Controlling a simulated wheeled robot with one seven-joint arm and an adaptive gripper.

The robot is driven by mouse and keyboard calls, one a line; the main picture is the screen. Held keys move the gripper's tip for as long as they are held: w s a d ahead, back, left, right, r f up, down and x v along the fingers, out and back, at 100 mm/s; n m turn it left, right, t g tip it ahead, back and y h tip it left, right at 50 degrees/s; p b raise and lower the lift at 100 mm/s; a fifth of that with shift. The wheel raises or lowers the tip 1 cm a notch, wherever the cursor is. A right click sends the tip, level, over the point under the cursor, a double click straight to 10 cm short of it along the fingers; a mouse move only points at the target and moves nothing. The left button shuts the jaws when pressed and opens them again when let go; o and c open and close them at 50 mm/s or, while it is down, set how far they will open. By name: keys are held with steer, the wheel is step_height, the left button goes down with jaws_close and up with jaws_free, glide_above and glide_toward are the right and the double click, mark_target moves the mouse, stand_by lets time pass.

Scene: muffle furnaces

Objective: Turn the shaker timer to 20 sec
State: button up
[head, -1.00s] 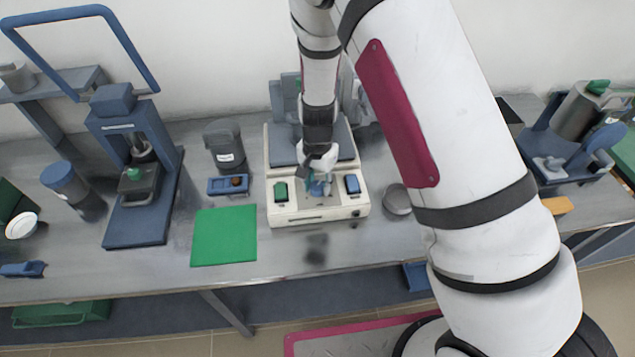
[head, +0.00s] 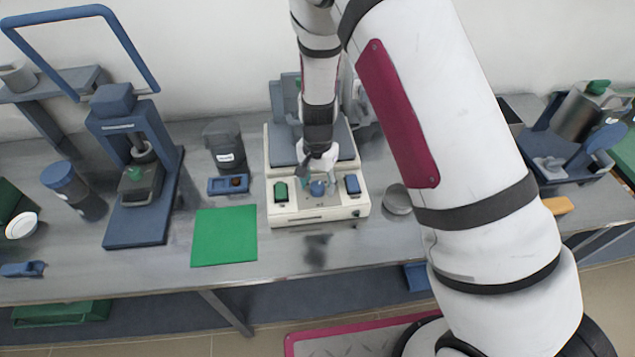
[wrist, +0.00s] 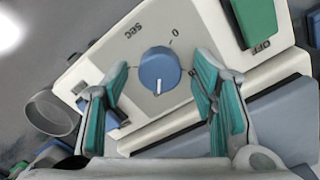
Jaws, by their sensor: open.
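The shaker (head: 290,211) is a cream box with a grey-blue top, standing on the bench. Its front panel carries a round blue timer knob (head: 317,188) between a green switch (head: 281,192) and a blue switch (head: 352,184). In the wrist view the timer knob (wrist: 159,70) has a white mark at its lower edge in the picture, and "SEC" and "0" are printed near it. My gripper (wrist: 165,92) is open, its teal-padded fingers on either side of the knob with gaps showing. In the head view my gripper (head: 317,178) is over the panel, partly hiding it.
A green mat (head: 224,237) lies left of the shaker, with a small blue tray (head: 228,185) and a dark jar (head: 224,147) behind it. A round grey dish (head: 397,199) is close on the right. A blue press (head: 140,185) stands farther left.

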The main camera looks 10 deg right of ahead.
step_height(320, 180, up, 12)
steer(key=shift+f, duration=0.15)
stand_by(0.7)
step_height(320, 180, up, 8)
steer(key=n, duration=0.1)
glide_above(317, 186)
steer(key=s+d, duration=0.2)
steer(key=s+d+r+n+t+y, duration=0.2)
steer(key=s+d+r, duration=0.2)
steer(key=s+r, duration=0.45)
steer(key=s+d+r+n+t+h, duration=0.2)
steer(key=s+d+r, duration=0.4)
steer(key=s+r, duration=0.3)
steer(key=s+n+t, duration=0.1)
steer(key=s+n, duration=0.1)
steer(key=s, duration=0.2)
steer(key=shift+r+t, duration=0.15)
steer(key=shift+t, duration=0.15)
